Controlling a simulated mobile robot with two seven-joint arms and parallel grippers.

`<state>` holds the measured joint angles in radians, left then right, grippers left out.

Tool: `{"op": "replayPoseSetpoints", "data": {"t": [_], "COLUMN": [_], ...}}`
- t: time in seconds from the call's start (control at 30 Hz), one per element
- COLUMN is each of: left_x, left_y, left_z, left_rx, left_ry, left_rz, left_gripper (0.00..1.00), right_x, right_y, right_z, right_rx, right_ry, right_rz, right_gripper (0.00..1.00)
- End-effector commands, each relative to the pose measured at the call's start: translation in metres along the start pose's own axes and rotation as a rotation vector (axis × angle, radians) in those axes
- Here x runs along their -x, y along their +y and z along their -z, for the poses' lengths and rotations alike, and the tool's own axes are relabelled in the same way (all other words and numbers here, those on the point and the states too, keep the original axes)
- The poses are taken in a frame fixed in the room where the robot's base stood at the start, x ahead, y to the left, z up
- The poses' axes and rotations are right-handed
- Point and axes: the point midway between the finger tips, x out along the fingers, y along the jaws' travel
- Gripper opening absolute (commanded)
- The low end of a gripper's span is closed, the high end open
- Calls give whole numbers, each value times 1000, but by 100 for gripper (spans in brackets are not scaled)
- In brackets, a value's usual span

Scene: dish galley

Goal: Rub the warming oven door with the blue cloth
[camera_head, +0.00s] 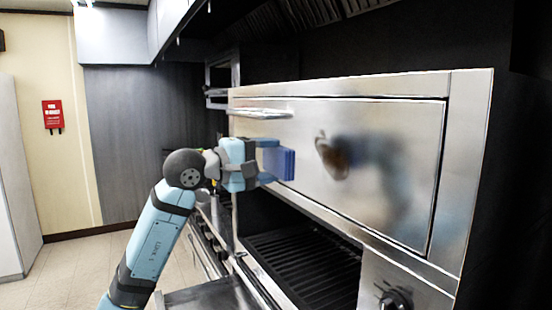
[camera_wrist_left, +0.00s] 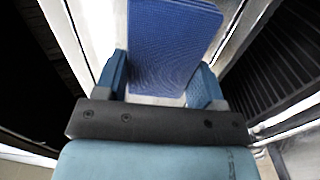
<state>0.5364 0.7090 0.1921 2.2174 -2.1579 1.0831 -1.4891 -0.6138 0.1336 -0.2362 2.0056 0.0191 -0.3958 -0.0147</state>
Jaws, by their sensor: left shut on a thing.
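The warming oven door (camera_head: 390,125) is a wide, shiny steel panel in the head view, closed, with a bar handle (camera_head: 262,114) at its upper left. A brown smudge (camera_head: 332,158) shows near its middle. My left gripper (camera_head: 270,163) is shut on the blue cloth (camera_head: 283,164), a flat folded block held in front of the door's left part. The cloth also fills the upper middle of the left wrist view (camera_wrist_left: 172,45), between the two fingers (camera_wrist_left: 160,85). I cannot tell whether the cloth touches the door. My right gripper is not in view.
Below the door is an open dark bay with a ribbed rack (camera_head: 305,262). A black knob (camera_head: 394,299) sits on the steel panel at lower right. A steel hood (camera_head: 120,35) hangs at upper left. Tiled floor (camera_head: 75,270) lies open at left.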

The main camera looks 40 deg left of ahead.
Motion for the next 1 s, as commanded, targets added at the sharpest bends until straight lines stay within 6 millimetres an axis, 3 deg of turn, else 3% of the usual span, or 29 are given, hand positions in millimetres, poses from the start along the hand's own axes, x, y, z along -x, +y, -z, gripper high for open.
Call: {"op": "replayPoseSetpoints", "data": {"t": [0.5,1.0], "left_x": [-49,-58], "left_y": [2,-1], "left_z": [0,0], "left_rx": [3,0], "left_ry": [-3,-2], "left_rz": [2,3], "left_gripper": [37,37], "right_x": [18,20], "right_y": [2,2], "right_z": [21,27], "right_rx": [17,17], "right_ry": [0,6], "right_rz": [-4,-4], "right_gripper": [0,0]}}
